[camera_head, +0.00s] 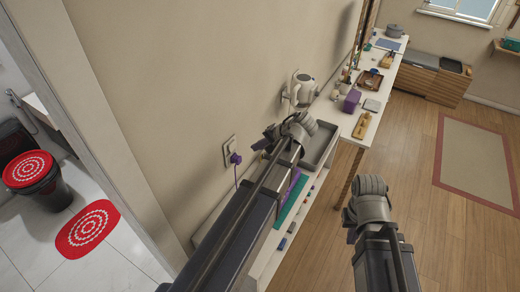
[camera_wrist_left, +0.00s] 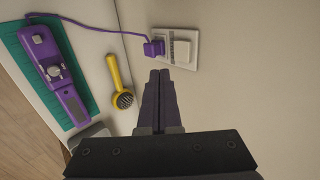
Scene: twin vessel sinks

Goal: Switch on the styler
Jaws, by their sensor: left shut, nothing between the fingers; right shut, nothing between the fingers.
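The purple styler (camera_wrist_left: 58,80) lies on a teal mat (camera_wrist_left: 24,62) in the left wrist view; in the head view my left arm partly hides it (camera_head: 298,187). Its purple cord runs to a purple plug (camera_wrist_left: 153,48) seated in a white wall outlet (camera_wrist_left: 182,48), beside a white square rocker. The outlet also shows in the head view (camera_head: 229,143). My left gripper (camera_wrist_left: 159,73) is shut and empty, its tips just short of the outlet and plug; in the head view it is near the wall (camera_head: 264,142). My right gripper (camera_head: 348,219) is shut and empty, over the floor side.
A yellow brush (camera_wrist_left: 116,76) lies between the styler and the wall. A grey tray (camera_head: 320,146) sits on the counter, and a white device (camera_head: 301,90) is on the wall beyond my left gripper.

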